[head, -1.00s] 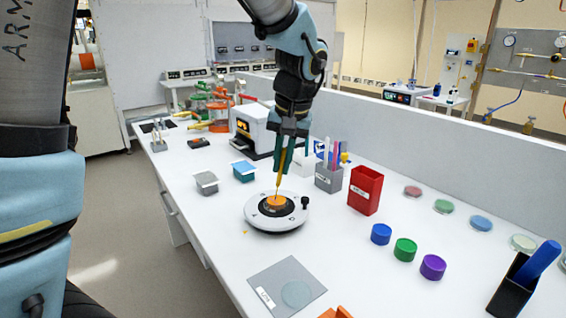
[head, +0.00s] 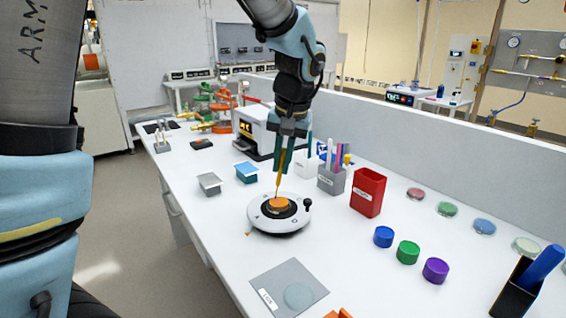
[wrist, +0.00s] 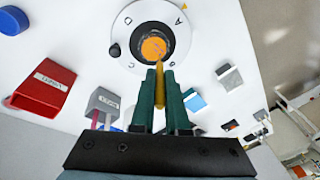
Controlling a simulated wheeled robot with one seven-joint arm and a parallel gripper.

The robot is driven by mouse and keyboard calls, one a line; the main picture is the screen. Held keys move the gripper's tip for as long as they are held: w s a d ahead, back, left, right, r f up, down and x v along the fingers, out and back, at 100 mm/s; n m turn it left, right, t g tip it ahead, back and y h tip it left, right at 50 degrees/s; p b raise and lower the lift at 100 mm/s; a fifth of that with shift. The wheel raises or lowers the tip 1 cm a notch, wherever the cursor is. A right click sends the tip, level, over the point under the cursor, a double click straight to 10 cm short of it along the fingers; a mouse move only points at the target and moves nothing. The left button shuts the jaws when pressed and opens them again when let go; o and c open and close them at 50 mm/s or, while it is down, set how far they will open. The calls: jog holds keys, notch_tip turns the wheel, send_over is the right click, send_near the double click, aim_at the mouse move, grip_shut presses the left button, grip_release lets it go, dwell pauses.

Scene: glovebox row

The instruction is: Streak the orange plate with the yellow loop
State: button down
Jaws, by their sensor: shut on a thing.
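The orange plate (head: 284,207) sits at the centre of a round white turntable (head: 259,220) with a dark middle ring. In the wrist view the orange plate (wrist: 153,47) lies just beyond my fingers. My gripper (head: 285,160) is above the plate and shut on the yellow loop (head: 279,182), which points down. The loop's lower end meets or nearly meets the plate; contact is too small to tell. In the wrist view the yellow loop (wrist: 159,86) runs between the fingers of my gripper (wrist: 160,80) towards the plate's edge.
A red bin (head: 367,192) and a grey holder with sticks (head: 331,181) stand to the right. Blue (head: 383,236), green (head: 408,251) and purple lids (head: 435,270) lie further right. A grey mat (head: 270,280) with a clear disc lies in front. Grey and blue blocks (head: 247,173) stand left.

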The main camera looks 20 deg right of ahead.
jog(key=shift+d, duration=0.4)
dwell(0.3)
jog(key=shift+s+d+b, duration=0.2)
jog(key=shift+s, duration=0.55)
jog(key=shift+s+d+b, duration=0.15)
jog(key=shift+s, duration=0.6)
dwell(1.5)
notch_tip(320, 180, up, 6)
jog(key=p, duration=0.4)
dwell(0.6)
jog(key=shift+s+a, duration=0.1)
